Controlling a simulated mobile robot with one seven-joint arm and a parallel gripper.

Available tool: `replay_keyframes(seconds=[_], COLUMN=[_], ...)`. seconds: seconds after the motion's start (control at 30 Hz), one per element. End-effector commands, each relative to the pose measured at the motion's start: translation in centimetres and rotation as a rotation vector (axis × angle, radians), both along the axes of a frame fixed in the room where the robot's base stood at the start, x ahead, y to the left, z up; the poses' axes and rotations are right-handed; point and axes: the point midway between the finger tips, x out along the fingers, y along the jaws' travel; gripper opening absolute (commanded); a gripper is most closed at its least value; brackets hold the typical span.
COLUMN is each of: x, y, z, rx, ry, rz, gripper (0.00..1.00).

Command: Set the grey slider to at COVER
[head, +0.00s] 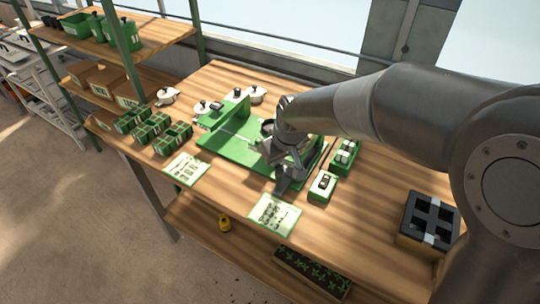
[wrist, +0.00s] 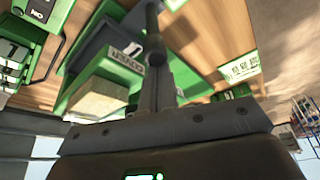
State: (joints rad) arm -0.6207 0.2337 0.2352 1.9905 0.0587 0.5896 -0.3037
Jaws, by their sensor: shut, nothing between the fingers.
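The green seeder (head: 228,147) lies flat in the middle of the bench in the head view, with an upright green panel across it. My gripper (head: 281,186) is at its near right end and shut, with nothing held. In the wrist view the shut fingers (wrist: 160,82) point at a dark grey rod with a rounded end (wrist: 153,42), very close to the fingertips; I cannot tell whether they touch. A dark grey block (wrist: 98,38) sits beside the rod on the green body, near a white label (wrist: 126,56) too blurred to read. I cannot tell which grey part is the slider.
A small green switch box (head: 322,187) and another green box (head: 344,156) stand right of the seeder. Printed sheets (head: 275,215) lie along the front edge. Green pots (head: 172,139) stand at left, and a black-topped block (head: 430,222) at right.

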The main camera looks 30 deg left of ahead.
Motion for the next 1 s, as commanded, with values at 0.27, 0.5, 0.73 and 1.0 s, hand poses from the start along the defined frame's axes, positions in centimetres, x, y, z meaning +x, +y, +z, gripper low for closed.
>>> replay_keyframes(seconds=[0.27,0.5,0.73,1.0], x=[0.0,0.5,1.8,1.0], y=[-0.4,0.7,3.4,1.7], z=[-0.2,-0.3,0.9,6.2], rx=[-0.010,-0.009,0.000,0.001], ry=[0.006,0.007,-0.001,-0.003], rz=[-0.002,-0.001,-0.001,-0.001], gripper=[0.00,0.00,0.00,0.00])
